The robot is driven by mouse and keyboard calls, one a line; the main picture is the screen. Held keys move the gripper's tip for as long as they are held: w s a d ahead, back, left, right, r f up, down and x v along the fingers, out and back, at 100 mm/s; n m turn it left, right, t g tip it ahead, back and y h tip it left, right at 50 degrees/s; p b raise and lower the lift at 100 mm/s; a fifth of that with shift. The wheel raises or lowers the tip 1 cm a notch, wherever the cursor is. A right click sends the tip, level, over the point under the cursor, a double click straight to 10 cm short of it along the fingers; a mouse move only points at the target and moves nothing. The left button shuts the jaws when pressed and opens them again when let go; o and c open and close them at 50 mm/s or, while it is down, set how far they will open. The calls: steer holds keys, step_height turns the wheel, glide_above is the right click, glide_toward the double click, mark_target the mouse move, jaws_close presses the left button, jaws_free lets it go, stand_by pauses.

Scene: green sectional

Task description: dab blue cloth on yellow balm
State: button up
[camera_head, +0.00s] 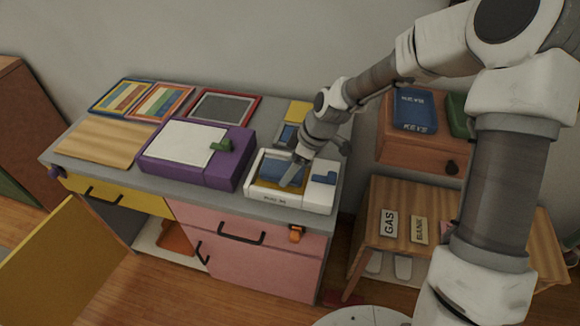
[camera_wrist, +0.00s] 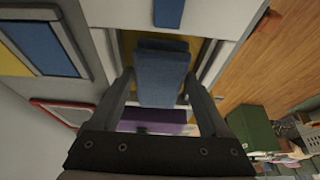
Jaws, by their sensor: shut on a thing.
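The blue cloth (camera_wrist: 162,78) is a folded block between the two fingers of my gripper (camera_wrist: 158,84) in the wrist view. My gripper (camera_head: 294,168) is shut on it and points down over the white box on the counter. In the head view, the blue cloth (camera_head: 270,170) shows in the box's recess, partly behind the fingers. The yellow balm (camera_wrist: 127,45) is a flat yellow area in the recess, showing beside the cloth; the cloth covers much of it. I cannot tell whether the cloth touches it.
The white box (camera_head: 288,200) has a blue piece (camera_head: 325,178) on its right part. A purple box (camera_head: 218,175) with a green knob stands close to its left. Framed panels (camera_head: 158,101) lie behind. A wooden side table (camera_head: 440,200) stands right, and a yellow door (camera_head: 50,255) is open at lower left.

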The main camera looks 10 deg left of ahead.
steer(key=shift+f+b, duration=0.35)
steer(key=shift+f, duration=0.2)
stand_by(0.9)
steer(key=shift+r+p, duration=2.8)
steer(key=shift+r, duration=0.75)
